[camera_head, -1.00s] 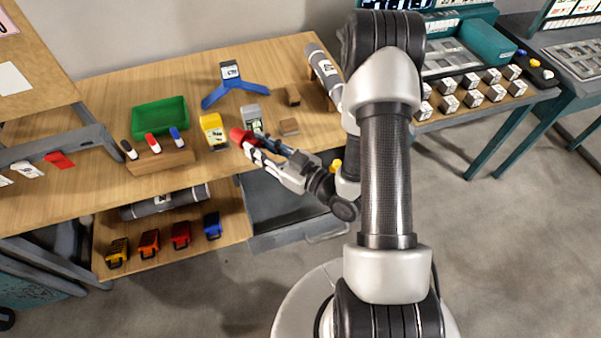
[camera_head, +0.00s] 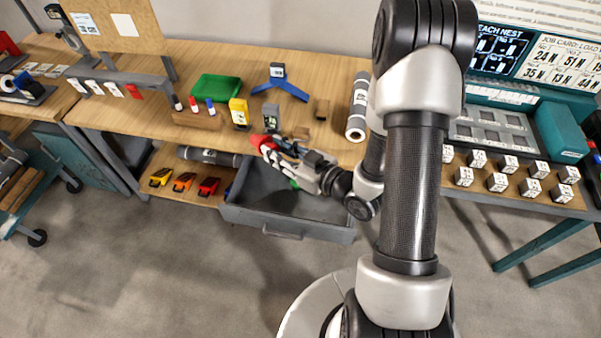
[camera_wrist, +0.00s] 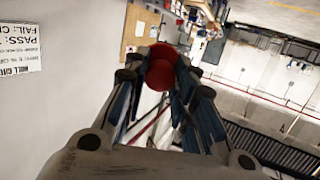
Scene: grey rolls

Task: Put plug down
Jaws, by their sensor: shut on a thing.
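The red plug (camera_head: 256,141) is held at the tip of my gripper (camera_head: 268,145), over the front edge of the wooden bench. In the wrist view the red round end of the plug (camera_wrist: 162,72) sits between the two fingertips of my gripper (camera_wrist: 160,62), which are closed on it. The plug looks clear of any surface, though its exact height is hard to tell. Its far side is hidden.
An open grey drawer (camera_head: 285,228) lies below my gripper. On the bench are a yellow device (camera_head: 238,112), a grey device (camera_head: 271,117), a green tray (camera_head: 216,88), a blue stand (camera_head: 280,86) and a grey roll (camera_head: 358,110). Bare wood shows near the bench's front edge.

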